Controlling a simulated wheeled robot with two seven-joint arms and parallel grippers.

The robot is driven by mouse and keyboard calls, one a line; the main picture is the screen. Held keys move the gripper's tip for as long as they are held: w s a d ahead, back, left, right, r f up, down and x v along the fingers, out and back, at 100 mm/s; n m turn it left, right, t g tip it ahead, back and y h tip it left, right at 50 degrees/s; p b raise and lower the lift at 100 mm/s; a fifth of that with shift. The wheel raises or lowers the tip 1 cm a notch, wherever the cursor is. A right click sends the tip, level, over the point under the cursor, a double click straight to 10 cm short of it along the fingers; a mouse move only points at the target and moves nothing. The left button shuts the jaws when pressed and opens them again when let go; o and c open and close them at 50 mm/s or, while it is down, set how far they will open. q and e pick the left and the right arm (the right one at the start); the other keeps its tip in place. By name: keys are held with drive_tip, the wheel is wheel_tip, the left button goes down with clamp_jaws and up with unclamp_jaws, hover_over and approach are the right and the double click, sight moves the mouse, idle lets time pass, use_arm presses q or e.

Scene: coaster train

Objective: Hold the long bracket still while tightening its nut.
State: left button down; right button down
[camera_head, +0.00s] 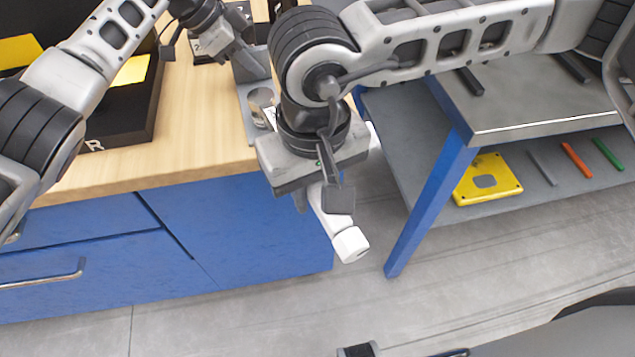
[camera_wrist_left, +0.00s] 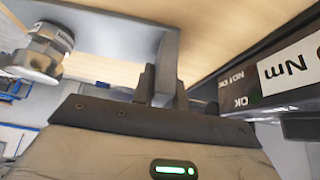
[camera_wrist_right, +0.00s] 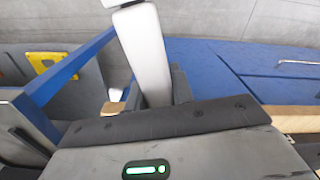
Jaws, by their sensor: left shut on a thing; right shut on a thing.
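The long grey bracket (camera_head: 250,68) stands at the bench's right edge in the head view; its slab (camera_wrist_left: 110,35) also shows in the left wrist view. My left gripper (camera_head: 238,52) is shut on its upright part. My right gripper (camera_head: 312,190) is shut on a white tool (camera_head: 349,243), whose handle (camera_wrist_right: 143,45) crosses the jaws in the right wrist view and sticks out past the bench edge. The nut is not clearly visible; my right arm hides much of that area.
The wooden bench top (camera_head: 195,120) has blue drawers (camera_head: 240,215) below. A black case (camera_head: 130,125) with yellow inside lies on the left. A dark box with an "Nm" label (camera_wrist_left: 290,65) is close to my left gripper. A blue-legged grey table (camera_head: 540,95) stands right, with a yellow part (camera_head: 487,180) on its shelf.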

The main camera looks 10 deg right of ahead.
drive_tip(key=shift+s+a+m, duration=0.2)
drive_tip(key=shift+a+m, duration=0.2)
drive_tip(key=shift+a, duration=0.2)
drive_tip(key=shift+s+a+m, duration=0.15)
drive_tip(key=shift+a+m, duration=0.25)
drive_tip(key=shift+a, duration=0.2)
idle(0.9)
drive_tip(key=shift+a+m, duration=1.3)
drive_tip(key=shift+a, duration=0.6)
idle(1.2)
drive_tip(key=shift+d, duration=0.1)
drive_tip(key=shift+d+n, duration=0.3)
drive_tip(key=shift+d, duration=0.05)
drive_tip(key=shift+r, duration=0.2)
drive_tip(key=shift+r, duration=2.15)
